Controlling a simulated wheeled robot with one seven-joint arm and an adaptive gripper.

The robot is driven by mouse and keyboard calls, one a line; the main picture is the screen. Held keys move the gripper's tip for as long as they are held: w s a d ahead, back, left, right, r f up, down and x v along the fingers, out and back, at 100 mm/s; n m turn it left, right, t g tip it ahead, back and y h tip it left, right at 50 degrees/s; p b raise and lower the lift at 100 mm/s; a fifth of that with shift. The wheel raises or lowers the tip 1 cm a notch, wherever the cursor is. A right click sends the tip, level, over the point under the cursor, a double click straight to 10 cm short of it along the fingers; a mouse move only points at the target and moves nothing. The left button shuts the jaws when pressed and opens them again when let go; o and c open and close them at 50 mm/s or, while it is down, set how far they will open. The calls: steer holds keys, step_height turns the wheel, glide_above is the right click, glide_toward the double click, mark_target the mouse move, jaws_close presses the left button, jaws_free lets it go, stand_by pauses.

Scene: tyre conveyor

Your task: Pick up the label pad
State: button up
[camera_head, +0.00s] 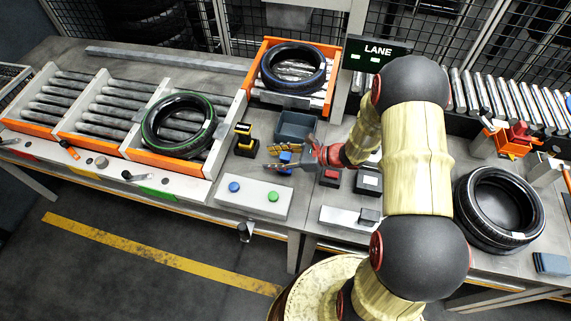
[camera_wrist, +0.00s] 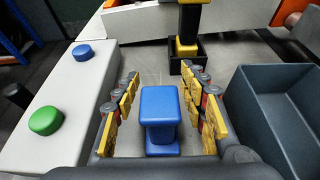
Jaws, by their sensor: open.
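A blue block-shaped piece (camera_wrist: 160,104), which I take for the label pad, stands upright on the table with a wide top and a narrower part below. In the wrist view it sits between the two yellow-and-grey fingers of my gripper (camera_wrist: 161,78). The fingers are open, with a gap on each side of it. In the head view my gripper (camera_head: 268,156) points left, low over the table, and the blue piece (camera_head: 285,157) shows partly between the fingers. Its lower part is partly hidden.
A grey-blue bin (camera_wrist: 272,120) stands close on the right. A black-and-yellow tool (camera_wrist: 190,35) in a dark holder stands ahead. A pale box with blue and green buttons (camera_head: 253,198) lies on the left in the wrist view. A green-ringed tyre (camera_head: 151,126) lies on rollers.

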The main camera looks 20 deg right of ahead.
steer(key=shift+c, duration=0.9)
jaws_close()
